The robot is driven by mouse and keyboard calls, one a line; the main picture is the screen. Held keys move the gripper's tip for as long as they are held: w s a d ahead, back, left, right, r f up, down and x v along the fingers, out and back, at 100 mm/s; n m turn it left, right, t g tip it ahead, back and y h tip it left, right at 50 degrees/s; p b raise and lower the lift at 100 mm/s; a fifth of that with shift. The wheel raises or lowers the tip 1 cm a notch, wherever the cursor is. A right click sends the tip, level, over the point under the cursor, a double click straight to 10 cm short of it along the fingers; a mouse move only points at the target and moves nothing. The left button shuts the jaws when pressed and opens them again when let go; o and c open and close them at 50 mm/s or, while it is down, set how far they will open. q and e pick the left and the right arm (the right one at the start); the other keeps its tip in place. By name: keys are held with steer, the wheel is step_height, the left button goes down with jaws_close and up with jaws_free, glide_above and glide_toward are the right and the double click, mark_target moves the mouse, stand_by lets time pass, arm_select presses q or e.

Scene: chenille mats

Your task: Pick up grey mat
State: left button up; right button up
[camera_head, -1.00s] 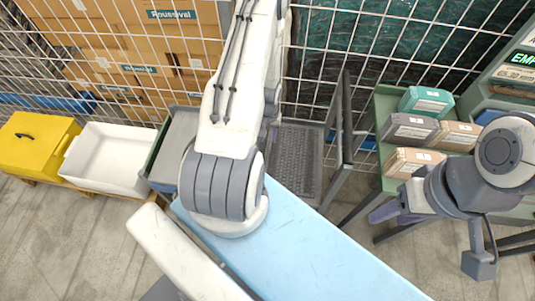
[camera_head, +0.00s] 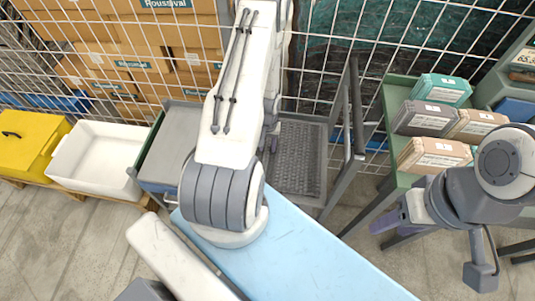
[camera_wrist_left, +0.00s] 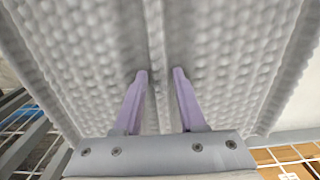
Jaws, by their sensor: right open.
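A folded grey mat (camera_head: 425,118) with a pale label lies on the green table (camera_head: 396,101) at the right, beside other folded mats. My right gripper (camera_head: 388,220) is open, with purple fingers beside and below the table's near edge, apart from that mat. My left gripper (camera_wrist_left: 159,72) shows two purple fingers held apart against a pale grey, bumpy surface (camera_wrist_left: 90,55) that fills the left wrist view. A ridge runs between the fingers. I cannot tell whether they pinch it. In the head view my left arm hides most of that gripper.
Teal (camera_head: 441,90), brown (camera_head: 476,124) and pinkish (camera_head: 434,154) folded mats share the green table. A light blue surface (camera_head: 300,250) lies in front. A dark cart deck (camera_head: 298,165), a white bin (camera_head: 95,155) and a yellow box (camera_head: 28,143) stand along the wire mesh.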

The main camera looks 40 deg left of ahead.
arm_select(q)
jaws_close()
